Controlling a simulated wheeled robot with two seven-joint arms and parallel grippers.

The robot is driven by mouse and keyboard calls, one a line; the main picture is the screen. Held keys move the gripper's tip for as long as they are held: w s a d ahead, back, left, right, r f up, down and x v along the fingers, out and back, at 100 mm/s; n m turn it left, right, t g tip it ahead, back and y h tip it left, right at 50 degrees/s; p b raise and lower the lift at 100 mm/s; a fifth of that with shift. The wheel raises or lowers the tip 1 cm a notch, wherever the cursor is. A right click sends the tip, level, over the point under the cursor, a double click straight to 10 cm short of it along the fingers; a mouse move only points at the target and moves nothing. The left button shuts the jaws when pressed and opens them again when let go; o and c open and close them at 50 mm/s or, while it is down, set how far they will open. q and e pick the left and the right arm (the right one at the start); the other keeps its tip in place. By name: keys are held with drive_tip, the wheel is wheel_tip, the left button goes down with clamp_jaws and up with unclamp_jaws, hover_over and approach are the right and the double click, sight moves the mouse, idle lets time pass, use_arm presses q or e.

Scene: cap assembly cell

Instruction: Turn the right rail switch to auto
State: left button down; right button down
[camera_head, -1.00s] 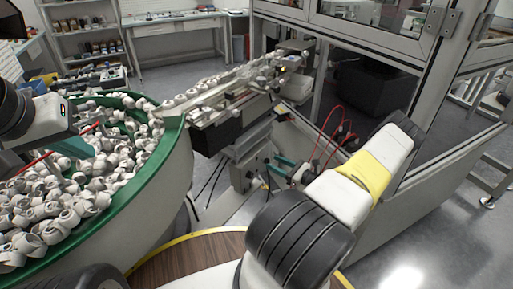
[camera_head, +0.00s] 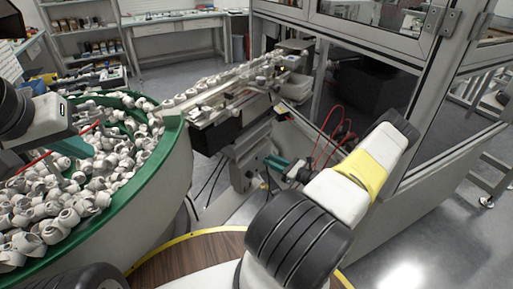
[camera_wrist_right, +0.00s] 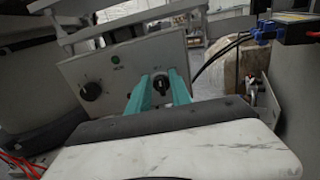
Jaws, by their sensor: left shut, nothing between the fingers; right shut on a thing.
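A grey control panel (camera_wrist_right: 120,72) fills the middle of the right wrist view. On it are a black knob (camera_wrist_right: 91,91) at the left, a green button (camera_wrist_right: 115,60), and a right-hand switch knob (camera_wrist_right: 161,86). My right gripper's teal fingers (camera_wrist_right: 160,88) are shut on that right-hand knob; its markings are too small to read. In the head view my right gripper (camera_head: 275,163) is at the stand under the rail (camera_head: 225,100), where the knob is hidden. My left gripper (camera_head: 62,178) is shut and empty over the bowl at the left.
A green-rimmed bowl (camera_head: 178,136) full of white caps stands at the left. A framed machine enclosure (camera_head: 428,100) is at the right, close to my right arm. Red cables (camera_head: 335,135) hang beside my right gripper. Blue connectors (camera_wrist_right: 264,32) show upper right in the wrist view.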

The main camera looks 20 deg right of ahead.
drive_tip(key=shift+m, duration=0.3)
drive_tip(key=shift+w+d+f+m, duration=0.1)
drive_tip(key=shift+d+m, duration=0.05)
drive_tip(key=shift+m, duration=1.9)
drive_tip(key=shift+w+d+f+m, duration=0.1)
drive_tip(key=shift+d+m, duration=0.05)
drive_tip(key=shift+m, duration=1.9)
drive_tip(key=c, duration=1.2)
unclamp_jaws()
drive_tip(key=shift+o, duration=0.2)
drive_tip(key=shift+s+d, duration=0.1)
drive_tip(key=shift+s, duration=0.05)
